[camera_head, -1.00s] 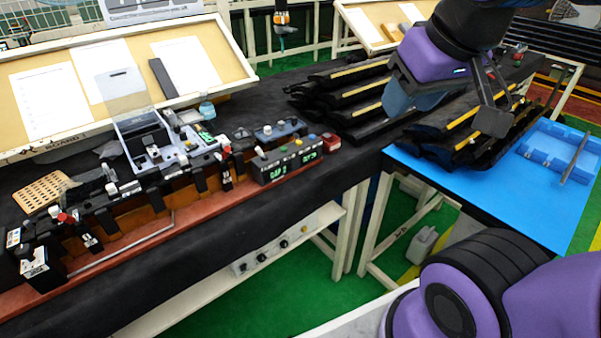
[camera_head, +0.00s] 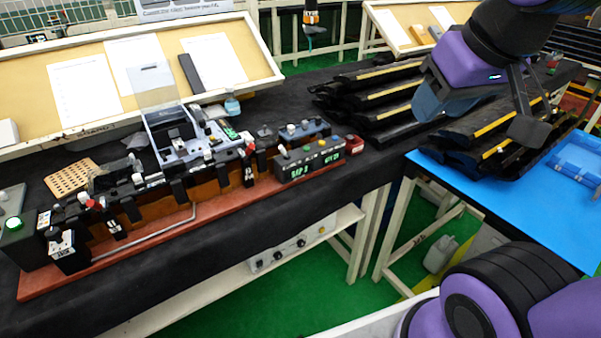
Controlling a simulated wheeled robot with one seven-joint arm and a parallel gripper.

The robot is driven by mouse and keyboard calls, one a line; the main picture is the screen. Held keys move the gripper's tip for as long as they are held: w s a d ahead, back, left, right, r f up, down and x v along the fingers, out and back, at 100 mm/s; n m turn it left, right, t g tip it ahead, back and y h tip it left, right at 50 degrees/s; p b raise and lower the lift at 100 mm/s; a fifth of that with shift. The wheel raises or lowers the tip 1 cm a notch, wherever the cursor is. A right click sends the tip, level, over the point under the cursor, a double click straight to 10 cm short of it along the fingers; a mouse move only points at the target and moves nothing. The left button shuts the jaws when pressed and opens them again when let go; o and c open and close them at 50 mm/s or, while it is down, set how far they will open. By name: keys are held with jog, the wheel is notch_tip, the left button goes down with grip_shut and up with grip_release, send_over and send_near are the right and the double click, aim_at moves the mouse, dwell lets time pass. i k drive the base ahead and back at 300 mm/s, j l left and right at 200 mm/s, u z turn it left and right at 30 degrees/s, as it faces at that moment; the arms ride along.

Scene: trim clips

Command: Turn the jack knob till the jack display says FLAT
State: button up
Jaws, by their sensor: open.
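A black block with a white knob (camera_head: 55,235) and a white label (camera_head: 62,245) stands at the left front end of the fixture. The label is too small to read surely, so I cannot tell whether this is the jack knob. A dark control box (camera_head: 310,160) with small knobs and buttons has two green displays on its front. The left display (camera_head: 300,172) seems to read GAP 3. The right display (camera_head: 331,159) is too small to read, and FLAT is not legible anywhere. My gripper (camera_head: 527,120) is open and empty, above the black trim parts at right, far from the fixture.
The fixture sits on a red-brown base (camera_head: 150,238) on the black bench. Stacked black trims (camera_head: 375,95) lie between the fixture and my gripper. A blue mat (camera_head: 470,190) is at right.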

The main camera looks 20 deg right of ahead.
aim_at(54, 234)
jog(key=u, duration=1.4)
jog(key=i+l+u, duration=0.15)
jog(key=l, duration=0.15)
jog(key=i+l+u, duration=0.15)
jog(key=l, duration=0.2)
